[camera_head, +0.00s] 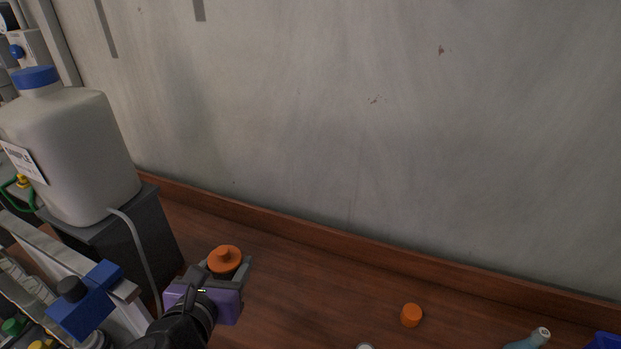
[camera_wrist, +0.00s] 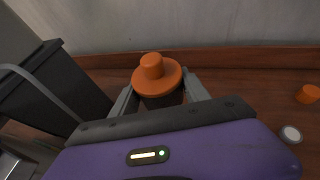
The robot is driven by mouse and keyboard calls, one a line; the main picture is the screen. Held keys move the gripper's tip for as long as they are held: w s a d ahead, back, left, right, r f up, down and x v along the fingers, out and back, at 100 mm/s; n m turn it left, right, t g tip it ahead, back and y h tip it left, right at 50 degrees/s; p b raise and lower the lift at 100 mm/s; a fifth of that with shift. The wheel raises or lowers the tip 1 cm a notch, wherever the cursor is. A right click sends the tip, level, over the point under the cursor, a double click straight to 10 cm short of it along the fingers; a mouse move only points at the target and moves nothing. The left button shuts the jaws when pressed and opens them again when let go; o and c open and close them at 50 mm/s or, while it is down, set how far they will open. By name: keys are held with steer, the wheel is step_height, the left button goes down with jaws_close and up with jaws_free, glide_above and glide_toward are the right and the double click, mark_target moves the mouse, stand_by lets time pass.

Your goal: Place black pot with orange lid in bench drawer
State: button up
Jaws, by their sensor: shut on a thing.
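The black pot with an orange lid (camera_head: 224,259) is between the fingers of my gripper (camera_head: 230,268), over the wooden bench near the wall. In the wrist view the orange lid (camera_wrist: 157,76) shows with its round knob up, and a dark strip of the pot's body shows below it. The grey fingers (camera_wrist: 160,100) are shut on the pot, one on each side. The pot looks upright. Its base is hidden behind my gripper, so I cannot tell whether it touches the bench. The bench drawer is not in view.
A large white jug with a blue cap (camera_head: 70,150) stands on a dark box (camera_head: 125,235) at left, with a hose hanging down. A small orange object (camera_head: 411,315), a white round cap (camera_head: 365,346) and a teal bottle (camera_head: 528,340) are at right. Bench between is clear.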

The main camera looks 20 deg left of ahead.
steer(key=shift+a+y, duration=0.2)
steer(key=shift+y, duration=0.1)
steer(key=shift+s+d+f+n, duration=0.15)
steer(key=shift+f+n, duration=0.05)
steer(key=shift+n, duration=0.1)
steer(key=w+d+f+m+h, duration=0.1)
steer(key=d+f+m+h, duration=0.1)
steer(key=d, duration=1.4)
steer(key=w+d+f+m+h, duration=0.1)
steer(key=d+f+m+h, duration=0.1)
steer(key=d, duration=1.3)
steer(key=w+d+f+m+h, duration=0.1)
steer(key=d+f+m+h, duration=0.1)
steer(key=d, duration=1.4)
step_height(320, 180, down, 2)
steer(key=shift+w+d+f+m+h+b, duration=0.3)
steer(key=shift+m+h+b, duration=0.1)
steer(key=shift+h, duration=0.4)
steer(key=shift+r, duration=0.1)
